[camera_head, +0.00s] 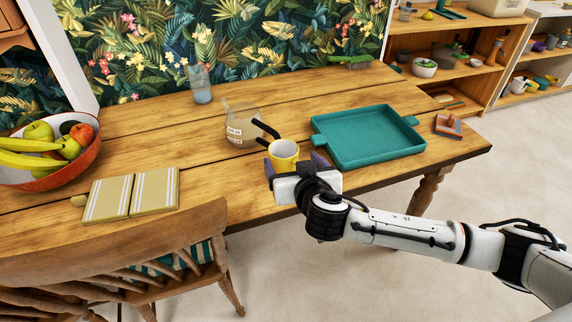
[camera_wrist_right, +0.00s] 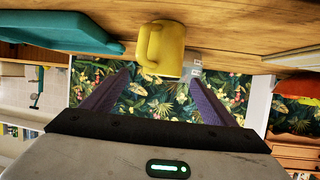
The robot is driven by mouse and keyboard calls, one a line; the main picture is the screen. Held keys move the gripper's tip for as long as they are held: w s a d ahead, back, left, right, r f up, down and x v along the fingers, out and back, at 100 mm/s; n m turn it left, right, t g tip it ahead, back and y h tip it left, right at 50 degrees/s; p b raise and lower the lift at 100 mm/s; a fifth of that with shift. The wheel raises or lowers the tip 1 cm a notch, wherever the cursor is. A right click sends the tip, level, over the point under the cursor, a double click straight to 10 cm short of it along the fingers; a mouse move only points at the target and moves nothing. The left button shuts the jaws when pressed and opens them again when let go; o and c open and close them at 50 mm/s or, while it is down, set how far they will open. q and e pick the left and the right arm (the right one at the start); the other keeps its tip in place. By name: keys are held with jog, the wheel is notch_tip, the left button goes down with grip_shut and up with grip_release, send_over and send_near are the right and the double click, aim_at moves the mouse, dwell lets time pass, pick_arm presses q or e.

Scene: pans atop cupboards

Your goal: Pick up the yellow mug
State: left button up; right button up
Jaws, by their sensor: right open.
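The yellow mug (camera_head: 284,152) stands upright on the wooden table near its front edge. My right gripper (camera_head: 294,166) is at the front edge of the table, right in front of the mug and hiding its lower part in the head view. The right wrist view looks inverted, with the table at the top. There the mug (camera_wrist_right: 165,50) lies ahead of my open right gripper (camera_wrist_right: 155,80), sideways between its two purple fingers, its handle facing me. Nothing is held. Whether the fingertips reach alongside the mug is hard to tell. My left gripper is not in view.
A glass carafe (camera_head: 240,126) with dark handle parts stands close behind the mug. A teal tray (camera_head: 365,136) lies just right of it. A glass (camera_head: 200,86) stands at the back.

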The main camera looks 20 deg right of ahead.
aim_at(281, 147)
jog(key=shift+a+x, duration=0.2)
jog(key=shift+x, duration=3.55)
jog(key=shift+f, duration=0.15)
jog(key=c, duration=1.2)
jog(key=shift+c, duration=0.6)
